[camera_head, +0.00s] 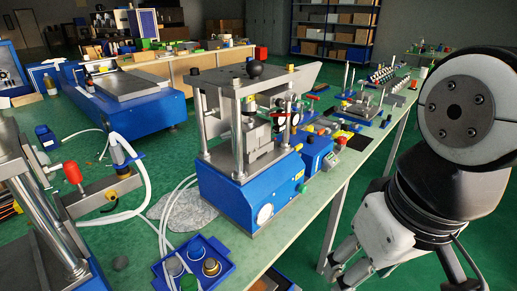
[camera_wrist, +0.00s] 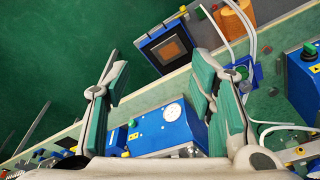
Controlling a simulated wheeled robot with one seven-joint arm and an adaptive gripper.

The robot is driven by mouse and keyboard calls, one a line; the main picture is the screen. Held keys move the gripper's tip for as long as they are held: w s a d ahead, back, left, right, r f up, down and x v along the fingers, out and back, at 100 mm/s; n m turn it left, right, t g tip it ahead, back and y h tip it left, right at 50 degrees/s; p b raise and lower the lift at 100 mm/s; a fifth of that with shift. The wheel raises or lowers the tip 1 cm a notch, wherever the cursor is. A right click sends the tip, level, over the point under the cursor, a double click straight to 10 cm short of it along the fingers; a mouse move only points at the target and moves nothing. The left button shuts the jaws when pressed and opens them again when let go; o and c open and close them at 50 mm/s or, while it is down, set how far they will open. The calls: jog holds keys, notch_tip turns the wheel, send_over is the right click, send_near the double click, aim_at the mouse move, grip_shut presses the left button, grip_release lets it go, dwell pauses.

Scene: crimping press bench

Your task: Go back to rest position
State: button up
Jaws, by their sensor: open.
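My gripper (camera_head: 345,268) hangs at the lower right of the head view, beside the bench's right edge. In the wrist view my gripper (camera_wrist: 160,78) has its two green-padded fingers spread wide apart with nothing between the tips. The crimping press (camera_head: 245,165), with a blue base, metal columns and a round gauge, stands on the green bench top (camera_head: 300,215), left of my gripper and apart from it. In the wrist view the press's blue base (camera_wrist: 150,130) shows beyond and between the fingers. Its upper part is hidden there.
A blue tray (camera_head: 225,270) with several small cups sits at the bench's near end. Another blue machine (camera_head: 120,95) stands at the back left. Small fixtures (camera_head: 365,105) line the bench farther back. Green floor (camera_head: 490,225) to the right looks clear.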

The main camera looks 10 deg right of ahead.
notch_tip(320, 180, up, 11)
jog(key=t+p, duration=0.2)
jog(key=p, duration=0.7)
jog(key=shift+d, duration=0.15)
